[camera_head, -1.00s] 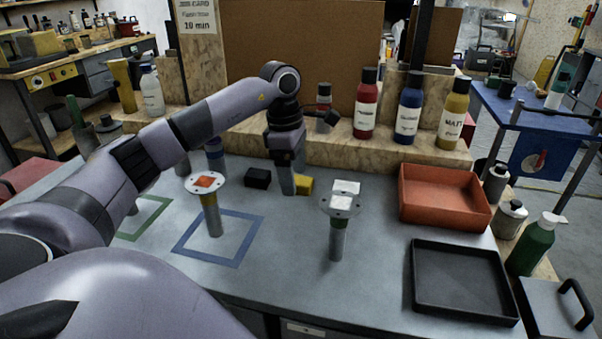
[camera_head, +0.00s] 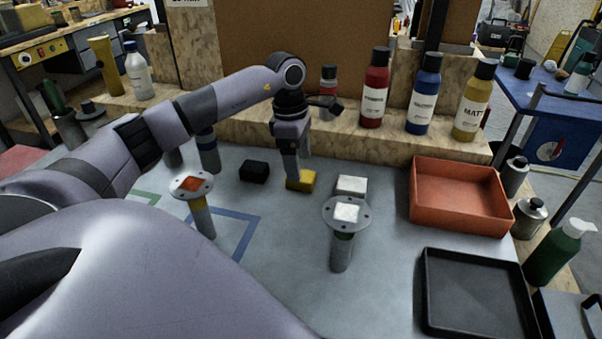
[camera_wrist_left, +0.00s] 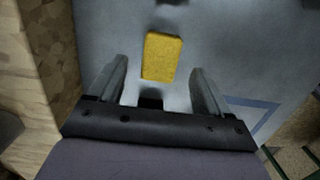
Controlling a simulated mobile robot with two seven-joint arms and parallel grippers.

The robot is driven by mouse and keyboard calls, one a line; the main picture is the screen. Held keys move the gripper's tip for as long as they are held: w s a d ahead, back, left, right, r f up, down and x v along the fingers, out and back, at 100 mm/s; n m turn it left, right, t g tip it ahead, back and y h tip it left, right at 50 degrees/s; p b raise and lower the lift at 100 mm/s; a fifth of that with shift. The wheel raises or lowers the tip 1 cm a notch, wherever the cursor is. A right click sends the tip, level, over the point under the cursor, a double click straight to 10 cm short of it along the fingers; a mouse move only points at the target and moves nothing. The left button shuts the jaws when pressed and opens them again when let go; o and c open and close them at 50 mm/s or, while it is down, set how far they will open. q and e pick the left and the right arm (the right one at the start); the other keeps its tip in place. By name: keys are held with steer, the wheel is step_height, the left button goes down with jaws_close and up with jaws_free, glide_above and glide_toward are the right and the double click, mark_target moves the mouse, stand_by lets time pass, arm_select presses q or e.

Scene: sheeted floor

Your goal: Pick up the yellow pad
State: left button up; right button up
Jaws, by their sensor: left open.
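The yellow pad (camera_head: 301,181) is a small block lying on the grey worktop. It also shows in the left wrist view (camera_wrist_left: 162,57), a little ahead of the fingertips and roughly between their lines. My left gripper (camera_head: 299,172) is right above and behind the pad in the head view, fingers pointing down. In the left wrist view my left gripper (camera_wrist_left: 158,78) is open, with nothing between its fingers. Part of the pad's back is hidden by the fingers in the head view. My right gripper is not in view.
A black block (camera_head: 254,171) lies left of the pad and a white block (camera_head: 351,185) right of it. Posts with round discs, one with an orange top (camera_head: 191,184) and one with a white top (camera_head: 346,212), stand in front. A red tray (camera_head: 462,226) is at right.

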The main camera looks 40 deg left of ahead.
arm_select(q)
steer(key=f, duration=0.3)
steer(key=shift+w+d+f, duration=0.1)
steer(key=shift+d+f, duration=0.05)
steer(key=shift+d, duration=0.05)
steer(key=c, duration=1.1)
steer(key=shift+c, duration=0.2)
step_height(320, 180, up, 20)
steer(key=p, duration=0.1)
